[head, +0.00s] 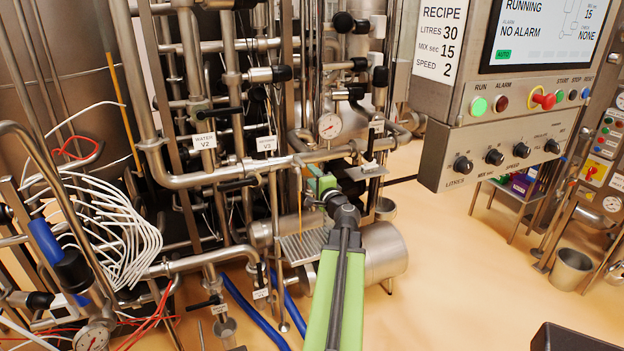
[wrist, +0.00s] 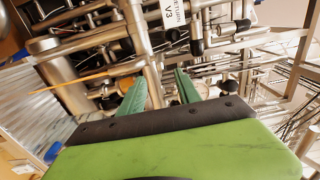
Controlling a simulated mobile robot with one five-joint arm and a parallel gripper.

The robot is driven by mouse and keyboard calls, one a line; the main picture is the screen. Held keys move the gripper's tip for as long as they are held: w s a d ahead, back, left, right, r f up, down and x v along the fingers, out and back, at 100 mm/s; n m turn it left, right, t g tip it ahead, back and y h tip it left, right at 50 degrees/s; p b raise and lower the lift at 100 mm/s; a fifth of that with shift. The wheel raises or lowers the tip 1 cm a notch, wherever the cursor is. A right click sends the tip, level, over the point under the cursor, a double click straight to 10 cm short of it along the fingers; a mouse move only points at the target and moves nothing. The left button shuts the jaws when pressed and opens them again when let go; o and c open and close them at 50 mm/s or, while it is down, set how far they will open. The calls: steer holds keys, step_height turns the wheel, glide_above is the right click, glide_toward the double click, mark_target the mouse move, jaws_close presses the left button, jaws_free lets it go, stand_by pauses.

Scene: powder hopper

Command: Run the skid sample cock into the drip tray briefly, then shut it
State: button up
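The sample cock (wrist: 122,68) is a small metal outlet at the skid's pipework, left of my fingers in the wrist view. A thin orange stream (head: 300,205) runs down from the outlet area toward the ribbed metal drip tray (head: 304,247); the stream also shows in the wrist view (wrist: 70,82). My gripper (head: 321,183) is beside the outlet, slightly right of the stream. Its two green fingers (wrist: 160,88) stand apart with nothing clearly held between them. The cock's handle position is hard to make out, partly hidden by my gripper.
Pipes crowd the area, with tagged valves V2 (head: 205,142) and V3 (head: 267,144) to the left. A round gauge (head: 330,125) sits just above my gripper. A metal cylinder (head: 385,252) lies right of my arm. Open floor (head: 460,260) extends right.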

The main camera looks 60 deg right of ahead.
mark_target(304, 167)
steer(key=x, duration=0.9)
steer(key=shift+w+a, duration=0.1)
steer(key=shift+w, duration=0.05)
jaws_close()
